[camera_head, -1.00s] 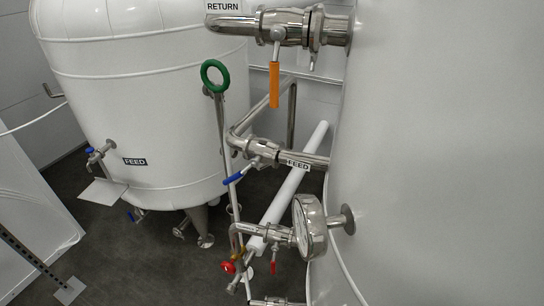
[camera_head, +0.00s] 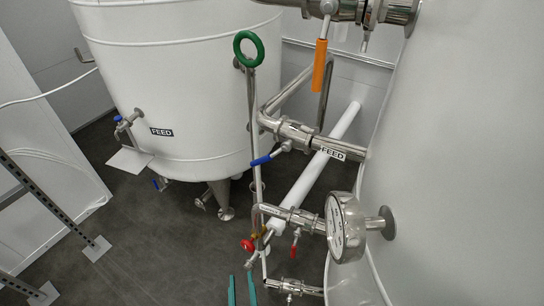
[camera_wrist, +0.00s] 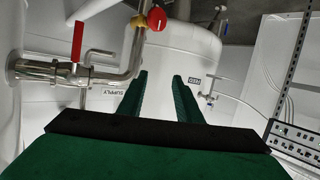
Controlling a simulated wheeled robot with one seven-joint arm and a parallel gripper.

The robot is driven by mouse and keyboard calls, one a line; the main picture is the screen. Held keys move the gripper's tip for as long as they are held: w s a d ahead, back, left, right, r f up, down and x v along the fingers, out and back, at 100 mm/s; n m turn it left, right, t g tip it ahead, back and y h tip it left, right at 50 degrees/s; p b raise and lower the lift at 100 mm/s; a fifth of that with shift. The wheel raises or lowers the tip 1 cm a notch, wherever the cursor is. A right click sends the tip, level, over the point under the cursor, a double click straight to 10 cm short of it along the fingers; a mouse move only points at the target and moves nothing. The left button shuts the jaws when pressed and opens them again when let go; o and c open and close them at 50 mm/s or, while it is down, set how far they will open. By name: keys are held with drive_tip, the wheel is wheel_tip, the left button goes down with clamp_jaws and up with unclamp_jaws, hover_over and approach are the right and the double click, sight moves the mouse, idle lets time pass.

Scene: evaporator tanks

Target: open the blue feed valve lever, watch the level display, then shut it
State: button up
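The blue feed valve lever (camera_head: 262,160) sticks out down and left from a steel valve on the pipe marked FEED (camera_head: 333,154) by the near tank. It appears angled across the pipe. A second blue-handled valve (camera_head: 118,119) is on the far tank beside another FEED label. A round dial gauge (camera_head: 345,227) stands on the near tank, its reading too small to tell; I cannot identify a level display. My gripper (camera_head: 241,289) is at the bottom edge, below the blue lever and apart from it. In the wrist view its green fingers (camera_wrist: 160,83) are open and empty.
An orange lever (camera_head: 321,66) hangs above and a green ring handle (camera_head: 249,48) stands left of the feed pipe. A red lever (camera_head: 295,248) and red knob (camera_head: 248,245) are below. A metal rack (camera_head: 45,205) stands left. Floor between rack and pipes is clear.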

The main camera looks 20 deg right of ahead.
drive_tip(key=w+d+r+m+h, duration=0.25)
drive_tip(key=w+r, duration=0.25)
drive_tip(key=w, duration=0.4)
drive_tip(key=m+g+h, duration=0.7)
drive_tip(key=m+h, duration=0.5)
drive_tip(key=m, duration=0.6)
approach(258, 163)
drive_tip(key=shift+y, duration=0.25)
drive_tip(key=x, duration=0.4)
drive_tip(key=shift+w+r, duration=0.1)
drive_tip(key=shift+w+d+r+m+g, duration=0.1)
drive_tip(key=shift+d+m+g, duration=0.25)
drive_tip(key=shift+d, duration=0.15)
drive_tip(key=x, duration=1)
drive_tip(key=shift+w+a, duration=0.1)
drive_tip(key=shift+a, duration=0.2)
clamp_jaws()
